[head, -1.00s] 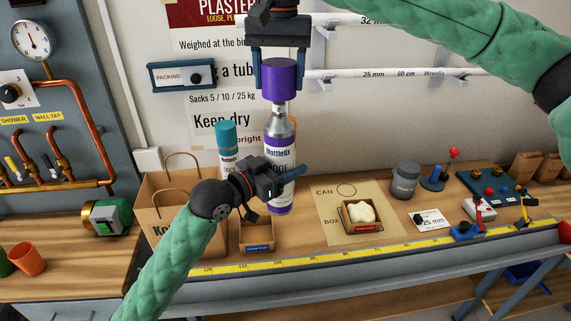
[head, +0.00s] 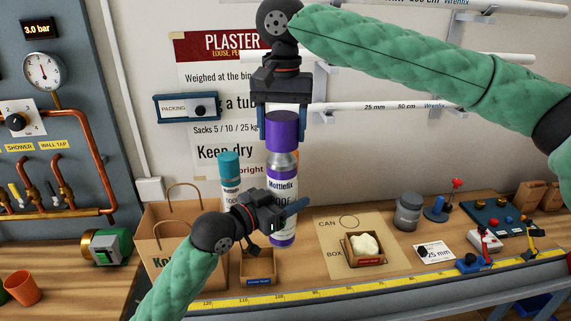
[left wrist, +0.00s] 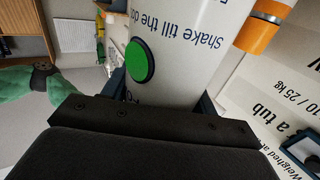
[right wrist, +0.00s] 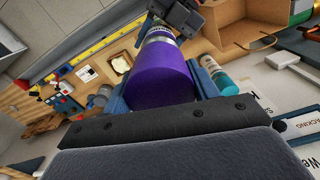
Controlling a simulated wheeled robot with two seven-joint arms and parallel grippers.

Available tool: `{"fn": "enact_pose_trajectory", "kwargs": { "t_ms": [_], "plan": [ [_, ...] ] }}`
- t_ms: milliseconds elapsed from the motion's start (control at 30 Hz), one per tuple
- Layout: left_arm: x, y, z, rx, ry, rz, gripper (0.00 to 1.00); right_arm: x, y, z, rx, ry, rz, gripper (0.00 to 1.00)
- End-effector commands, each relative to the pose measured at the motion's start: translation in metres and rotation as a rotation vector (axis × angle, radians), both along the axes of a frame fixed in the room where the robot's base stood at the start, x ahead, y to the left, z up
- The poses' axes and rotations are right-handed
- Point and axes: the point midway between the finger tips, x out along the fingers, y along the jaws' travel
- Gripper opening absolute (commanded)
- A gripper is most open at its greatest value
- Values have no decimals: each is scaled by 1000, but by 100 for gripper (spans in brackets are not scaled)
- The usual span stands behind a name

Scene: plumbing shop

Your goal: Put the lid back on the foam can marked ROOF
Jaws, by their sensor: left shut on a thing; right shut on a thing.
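The foam can (head: 284,185) is white with a silver shoulder and purple bands, and stands upright. Its label shows "Mottlefix" and, partly covered, "OOF". My left gripper (head: 283,211) is shut around its body; the left wrist view shows the white can wall (left wrist: 185,65) close between the fingers. The purple lid (head: 283,132) is upright over the can top, its lower edge at the silver shoulder, and the nozzle is hidden. I cannot tell whether it is fully seated. My right gripper (head: 284,118) is shut on the lid from above; the lid (right wrist: 160,75) fills the right wrist view's middle.
A teal-capped can (head: 229,170) stands close behind left. A mat marked CAN and BOX (head: 330,235) lies right, with a box holding something white (head: 365,246). A yellow tape (head: 330,288) runs along the front edge.

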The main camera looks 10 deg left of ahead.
Motion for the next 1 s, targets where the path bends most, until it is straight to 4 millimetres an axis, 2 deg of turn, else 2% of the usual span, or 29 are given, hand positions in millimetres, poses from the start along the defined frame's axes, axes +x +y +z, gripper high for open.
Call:
{"fn": "enact_pose_trajectory", "kwargs": {
  "t_ms": [367, 733, 1000],
  "plan": [
    [0, 0, 1, -1, -2, 0, 9, 0, 0, 0, 0, 0, -1, 35],
    [0, 0, 1, -1, -2, 0, 9, 0, 0, -16, 1, -1, -1, 35],
    [0, 0, 1, -1, -2, 0, 9, 0, 0, -17, 1, -1, -1, 35]
  ]
}}
